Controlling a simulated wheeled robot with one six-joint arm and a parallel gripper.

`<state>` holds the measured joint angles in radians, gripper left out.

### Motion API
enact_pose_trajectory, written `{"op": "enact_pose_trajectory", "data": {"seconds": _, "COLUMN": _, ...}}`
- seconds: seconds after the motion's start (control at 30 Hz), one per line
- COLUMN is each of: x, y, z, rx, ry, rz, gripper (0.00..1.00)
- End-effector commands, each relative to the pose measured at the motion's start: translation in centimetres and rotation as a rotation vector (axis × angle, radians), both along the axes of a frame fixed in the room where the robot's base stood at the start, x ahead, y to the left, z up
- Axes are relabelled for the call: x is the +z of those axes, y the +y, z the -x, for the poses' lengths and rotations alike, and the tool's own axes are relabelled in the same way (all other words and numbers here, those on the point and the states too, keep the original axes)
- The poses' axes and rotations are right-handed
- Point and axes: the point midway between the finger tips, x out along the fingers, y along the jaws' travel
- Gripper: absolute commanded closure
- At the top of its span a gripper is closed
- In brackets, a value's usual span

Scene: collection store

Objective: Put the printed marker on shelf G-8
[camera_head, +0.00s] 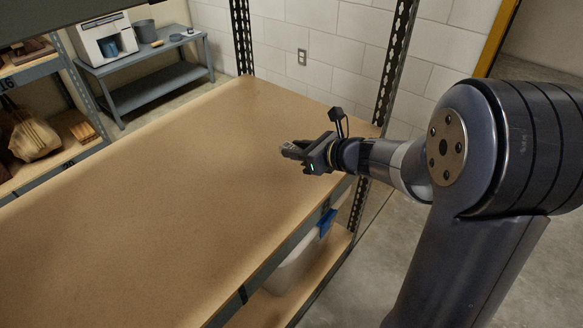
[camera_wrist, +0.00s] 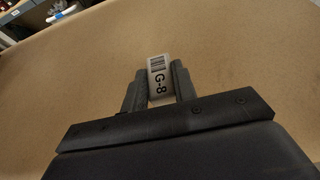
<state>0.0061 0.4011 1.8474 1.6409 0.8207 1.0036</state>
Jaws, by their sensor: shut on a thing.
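My gripper (camera_head: 292,151) reaches over the right end of a bare brown shelf board (camera_head: 150,190). In the wrist view my gripper (camera_wrist: 161,85) is shut on a small white printed marker (camera_wrist: 157,77) with a barcode and the text "G-8". The marker sits between the two fingers, its barcode end projecting past them. The same brown board (camera_wrist: 230,70) fills the background there. In the head view I cannot make out the marker. I cannot tell whether the marker touches the board. No readable label for this shelf shows on its front edge.
A white bin (camera_head: 292,268) stands on the lower shelf below. Dark perforated uprights (camera_head: 392,65) rise at the shelf's back corners. A side table (camera_head: 150,85) with a white machine (camera_head: 104,38) stands at the back left. Another shelf unit with a bag (camera_head: 33,135) is at the left. The board is clear.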

Motion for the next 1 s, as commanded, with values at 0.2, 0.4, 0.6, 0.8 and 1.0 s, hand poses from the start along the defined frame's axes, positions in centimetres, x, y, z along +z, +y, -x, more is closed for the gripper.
{"op": "enact_pose_trajectory", "data": {"seconds": 0.2, "x": -3.5, "y": 0.0, "z": 0.0, "rx": 0.001, "ry": 0.003, "rz": -0.001, "gripper": 0.99}}
{"op": "enact_pose_trajectory", "data": {"seconds": 0.4, "x": -5.3, "y": 0.0, "z": 0.0, "rx": 0.001, "ry": 0.000, "rz": 0.000, "gripper": 0.99}}
{"op": "enact_pose_trajectory", "data": {"seconds": 0.6, "x": -5.1, "y": 0.0, "z": 0.0, "rx": 0.001, "ry": 0.000, "rz": 0.000, "gripper": 0.99}}
{"op": "enact_pose_trajectory", "data": {"seconds": 0.8, "x": -5.5, "y": 0.0, "z": 0.0, "rx": 0.002, "ry": -0.001, "rz": 0.001, "gripper": 0.72}}
{"op": "enact_pose_trajectory", "data": {"seconds": 1.0, "x": -5.4, "y": 0.0, "z": 0.0, "rx": 0.001, "ry": 0.000, "rz": 0.000, "gripper": 0.55}}
